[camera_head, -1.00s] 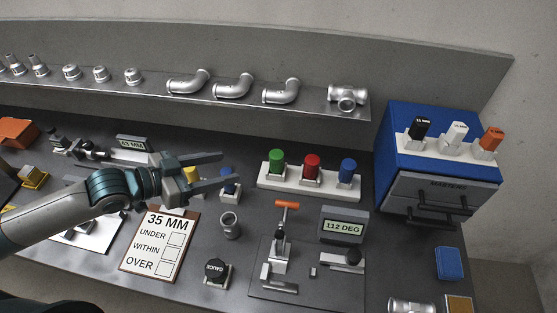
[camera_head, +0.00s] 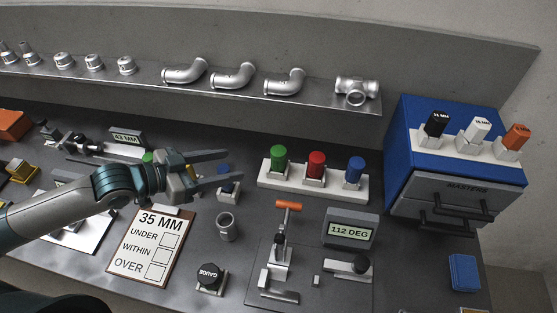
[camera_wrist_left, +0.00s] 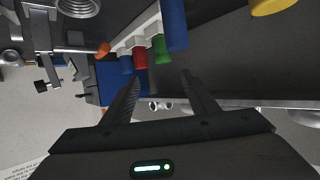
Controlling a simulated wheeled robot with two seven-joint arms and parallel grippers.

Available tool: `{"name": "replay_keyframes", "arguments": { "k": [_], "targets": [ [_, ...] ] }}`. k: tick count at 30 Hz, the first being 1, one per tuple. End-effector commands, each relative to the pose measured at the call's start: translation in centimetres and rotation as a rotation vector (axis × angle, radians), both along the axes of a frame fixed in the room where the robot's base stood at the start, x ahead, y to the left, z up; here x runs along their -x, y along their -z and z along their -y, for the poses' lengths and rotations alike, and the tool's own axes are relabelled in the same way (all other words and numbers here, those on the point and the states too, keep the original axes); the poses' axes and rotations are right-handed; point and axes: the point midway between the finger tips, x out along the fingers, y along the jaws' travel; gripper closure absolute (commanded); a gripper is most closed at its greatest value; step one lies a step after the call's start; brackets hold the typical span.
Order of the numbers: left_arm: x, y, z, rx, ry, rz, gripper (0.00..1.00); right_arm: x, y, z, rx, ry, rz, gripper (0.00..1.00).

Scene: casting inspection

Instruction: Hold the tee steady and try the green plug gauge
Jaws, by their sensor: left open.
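A silver tee (camera_head: 357,89) lies at the right end of the shelf. A green-topped gauge (camera_head: 278,157) stands in a white rack with red and blue ones; it also shows in the wrist view (camera_wrist_left: 158,48). Another green top (camera_head: 147,157) peeks out behind my left arm; I cannot tell what it belongs to. My left gripper (camera_head: 234,167) is open and empty above the bench, left of the rack. A blue piece (camera_head: 226,186) is partly hidden behind its fingers; a yellow piece (camera_wrist_left: 272,4) shows at the wrist view's top edge. My right gripper is out of view.
A short silver fitting (camera_head: 226,227) stands beside the 35 MM card (camera_head: 152,244). A black GAUGE knob (camera_head: 210,278) and a fixture with an orange handle (camera_head: 288,205) are in front. A blue cabinet (camera_head: 400,143) is at the right. Silver elbows (camera_head: 233,76) lie on the shelf.

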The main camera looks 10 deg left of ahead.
Motion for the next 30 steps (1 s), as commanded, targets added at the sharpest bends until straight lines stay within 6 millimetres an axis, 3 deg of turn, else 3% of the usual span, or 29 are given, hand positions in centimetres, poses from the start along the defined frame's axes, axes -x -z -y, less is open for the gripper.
{"name": "replay_keyframes", "arguments": {
  "k": [7,24,30],
  "targets": [
    [-1.2,0.4,1.1,0.003,-0.002,0.000,0.46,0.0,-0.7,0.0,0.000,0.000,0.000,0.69],
    [-6.7,3.5,6.6,0.004,0.000,0.001,0.46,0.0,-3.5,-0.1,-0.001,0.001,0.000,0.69],
    [-7.9,4.4,7.7,0.001,0.000,0.000,0.46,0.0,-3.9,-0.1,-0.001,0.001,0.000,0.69]
  ]
}}
